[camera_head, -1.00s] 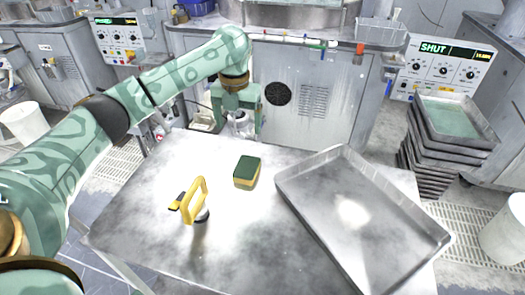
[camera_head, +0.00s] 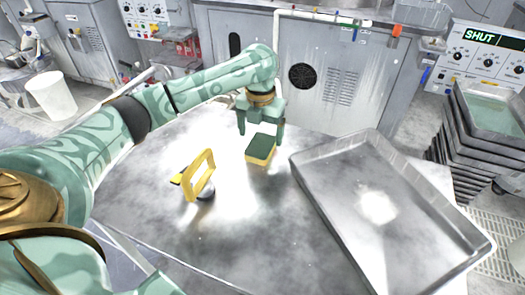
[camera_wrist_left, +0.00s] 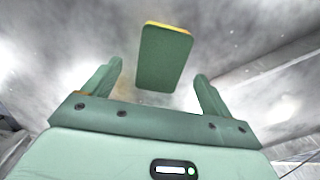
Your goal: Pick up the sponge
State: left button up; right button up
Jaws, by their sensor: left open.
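The sponge (camera_head: 261,149) is a small block with a dark green top and yellow sides. It lies on the metal table between the yellow-handled tool and the tray. My left gripper (camera_head: 261,129) is above the table at the sponge's far side, fingers pointing down and apart. In the left wrist view the sponge (camera_wrist_left: 164,60) shows ahead of the two open fingers (camera_wrist_left: 157,80), between their lines, with nothing held. My right gripper is not in view.
A yellow-handled tool (camera_head: 207,165) stands on the table (camera_head: 150,215) left of the sponge. A large shallow metal tray (camera_head: 335,240) lies to the right. Stacked trays (camera_head: 462,140) stand beyond the right edge. The table's front middle is clear.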

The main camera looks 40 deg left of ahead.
aim_at(261, 144)
pick_arm(q)
notch_tip(261, 144, down, 4)
jog(key=shift+d+r+b, duration=0.1)
jog(key=shift+r+b, duration=0.1)
jog(key=shift+b, duration=0.45)
jog(key=shift+r, duration=0.2)
jog(key=shift+c, duration=1)
jog(key=c, duration=0.9)
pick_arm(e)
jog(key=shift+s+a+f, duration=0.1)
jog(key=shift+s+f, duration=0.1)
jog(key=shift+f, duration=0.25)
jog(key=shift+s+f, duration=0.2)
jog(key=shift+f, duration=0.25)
pick_arm(q)
jog(key=shift+o, duration=0.2)
